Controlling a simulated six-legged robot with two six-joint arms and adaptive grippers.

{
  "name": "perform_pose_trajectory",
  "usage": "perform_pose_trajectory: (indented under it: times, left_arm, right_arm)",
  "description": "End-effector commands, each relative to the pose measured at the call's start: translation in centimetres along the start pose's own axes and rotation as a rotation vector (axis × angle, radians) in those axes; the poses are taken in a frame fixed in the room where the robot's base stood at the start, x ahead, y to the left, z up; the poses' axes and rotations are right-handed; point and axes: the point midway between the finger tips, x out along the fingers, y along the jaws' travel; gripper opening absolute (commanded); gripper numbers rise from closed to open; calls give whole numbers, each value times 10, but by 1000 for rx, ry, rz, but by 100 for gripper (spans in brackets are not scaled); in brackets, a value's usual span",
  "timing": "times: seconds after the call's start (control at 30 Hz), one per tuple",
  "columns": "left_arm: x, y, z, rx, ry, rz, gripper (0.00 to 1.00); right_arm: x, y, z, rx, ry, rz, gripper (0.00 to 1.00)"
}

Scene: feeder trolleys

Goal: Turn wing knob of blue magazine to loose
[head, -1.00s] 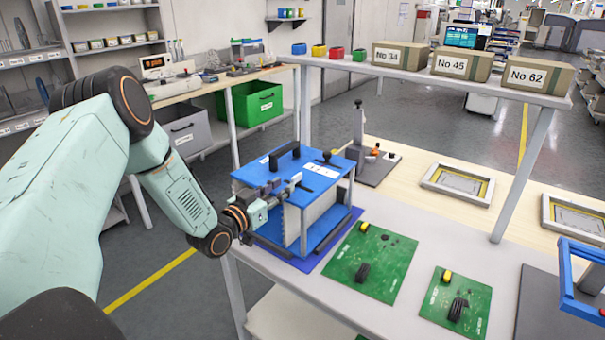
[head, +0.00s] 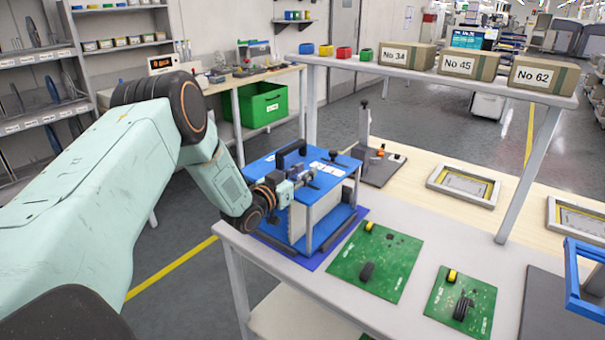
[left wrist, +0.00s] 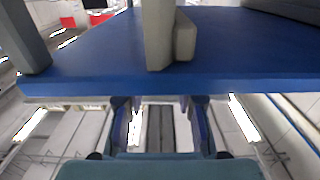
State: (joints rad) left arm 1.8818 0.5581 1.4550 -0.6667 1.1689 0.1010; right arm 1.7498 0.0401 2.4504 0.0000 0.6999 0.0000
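The blue magazine (head: 325,215) stands on a blue mat (head: 352,222) at the table's left end. Its blue top plate carries a black handle (head: 291,151) and a small black knob (head: 333,155). My left gripper (head: 302,178) is at the near left edge of the top plate. In the left wrist view its fingers (left wrist: 160,112) are apart, beneath the blue plate edge (left wrist: 90,85). The wing knob is not clear in the head view. My right gripper is out of view.
Two green boards (head: 376,262) (head: 461,303) lie right of the magazine. A blue frame (head: 583,285) is at the right edge. A shelf above the table bears boxes (head: 467,65) and small bins (head: 344,52). A post stand (head: 364,130) is behind the magazine.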

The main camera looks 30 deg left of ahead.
Motion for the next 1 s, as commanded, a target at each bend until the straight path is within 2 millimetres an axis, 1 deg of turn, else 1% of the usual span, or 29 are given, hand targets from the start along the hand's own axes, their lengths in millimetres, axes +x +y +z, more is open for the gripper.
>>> perform_pose_trajectory:
  times: [0.07, 0.4, 0.83, 1.0]
  left_arm:
    - [1, 0, 0, 0, -1, 0, 29]
    - [0, 0, 0, 0, 0, 0, 1]
    - [1, 0, -1, 1, 4, -5, 0]
    - [1, 0, -2, 0, 5, -41, 0]
  right_arm:
    - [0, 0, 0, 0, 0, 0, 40]
    - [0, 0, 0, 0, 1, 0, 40]
    - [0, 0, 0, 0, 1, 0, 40]
    - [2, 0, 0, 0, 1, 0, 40]
